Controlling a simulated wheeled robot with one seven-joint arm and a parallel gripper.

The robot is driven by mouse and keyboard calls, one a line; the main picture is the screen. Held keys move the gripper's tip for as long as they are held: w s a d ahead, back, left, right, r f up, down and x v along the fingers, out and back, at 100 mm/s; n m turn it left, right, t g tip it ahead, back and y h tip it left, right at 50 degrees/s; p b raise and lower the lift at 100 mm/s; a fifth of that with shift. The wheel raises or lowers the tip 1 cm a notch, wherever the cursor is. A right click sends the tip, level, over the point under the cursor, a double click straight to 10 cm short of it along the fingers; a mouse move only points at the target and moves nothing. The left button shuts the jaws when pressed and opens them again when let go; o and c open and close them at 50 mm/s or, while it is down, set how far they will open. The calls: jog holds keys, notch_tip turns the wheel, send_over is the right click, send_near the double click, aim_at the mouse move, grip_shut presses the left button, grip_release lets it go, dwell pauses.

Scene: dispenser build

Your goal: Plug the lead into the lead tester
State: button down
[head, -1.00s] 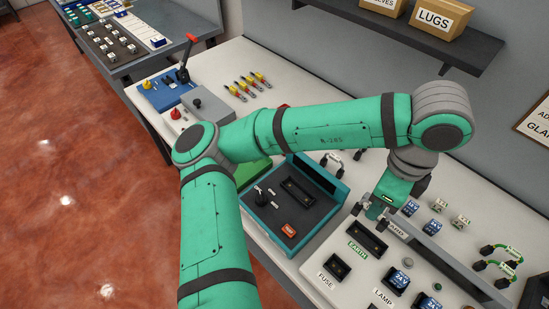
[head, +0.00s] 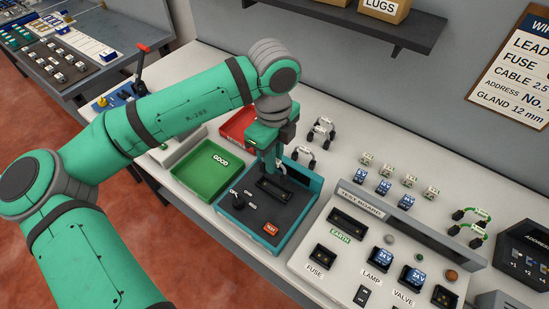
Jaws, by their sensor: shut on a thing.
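The lead tester (head: 240,205) is a teal box with a dark top panel, a long black socket (head: 272,190), a black knob and an orange-red test button (head: 271,228). My gripper (head: 273,169) points down over the back of the tester, close above the socket. It is shut on a lead (head: 284,171), of which only a small pale part shows; the fingers hide the rest. I cannot tell whether its plugs touch the socket.
A green GOOD tray (head: 183,183) and a red tray (head: 231,128) stand to the left. White leads (head: 322,131) with black ends lie behind the tester. The test board (head: 335,250) stands close on the right. Green leads (head: 470,222) lie further right.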

jog(key=shift+f, duration=2.1)
jog(key=shift+s, duration=0.15)
jog(key=shift+f, duration=0.15)
jog(key=shift+f, duration=0.95)
dwell(1.3)
jog(key=c, duration=1.7)
grip_release()
jog(key=shift+o, duration=0.6)
jog(key=shift+o, duration=1.4)
